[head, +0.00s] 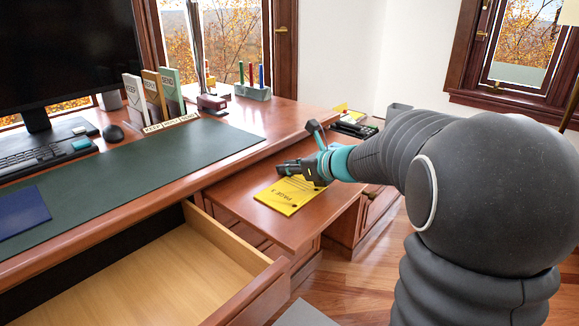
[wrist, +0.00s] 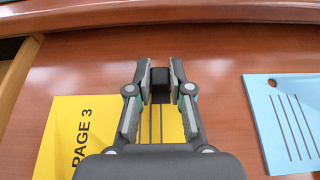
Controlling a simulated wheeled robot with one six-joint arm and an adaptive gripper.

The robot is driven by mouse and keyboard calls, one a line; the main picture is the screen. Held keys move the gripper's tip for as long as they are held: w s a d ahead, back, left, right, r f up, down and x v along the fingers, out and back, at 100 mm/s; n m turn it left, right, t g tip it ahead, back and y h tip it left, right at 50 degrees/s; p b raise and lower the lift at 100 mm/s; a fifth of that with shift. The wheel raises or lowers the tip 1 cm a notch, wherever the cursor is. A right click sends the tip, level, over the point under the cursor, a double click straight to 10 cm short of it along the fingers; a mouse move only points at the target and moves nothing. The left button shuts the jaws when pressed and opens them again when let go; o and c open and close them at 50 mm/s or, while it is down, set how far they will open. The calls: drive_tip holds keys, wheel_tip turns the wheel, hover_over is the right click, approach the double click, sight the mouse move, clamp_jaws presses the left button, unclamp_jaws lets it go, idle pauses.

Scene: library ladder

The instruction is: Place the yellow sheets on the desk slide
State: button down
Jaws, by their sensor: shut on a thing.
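The yellow sheets, marked PAGE 3, lie flat at the desk slide, the reddish wooden board pulled out beside the desk. They show in the head view (head: 288,197) and wrist view (wrist: 85,125). A dark block, seemingly a clip (wrist: 160,88), sits at their edge between my fingertips. My gripper (head: 284,168) is shut on it; it also shows in the wrist view (wrist: 161,76). My gripper hides part of the sheets.
Blue sheets (wrist: 285,125) lie to the right in the wrist view. An open, empty drawer (head: 165,275) juts out left of the slide. The raised desk edge runs behind it. A black telephone (head: 355,128) stands beyond my arm.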

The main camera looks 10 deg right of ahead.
drive_tip(key=c, duration=1.1)
unclamp_jaws()
drive_tip(key=shift+o, duration=0.2)
drive_tip(key=shift+r, duration=0.15)
drive_tip(key=p+v, duration=0.1)
drive_tip(key=v, duration=1.1)
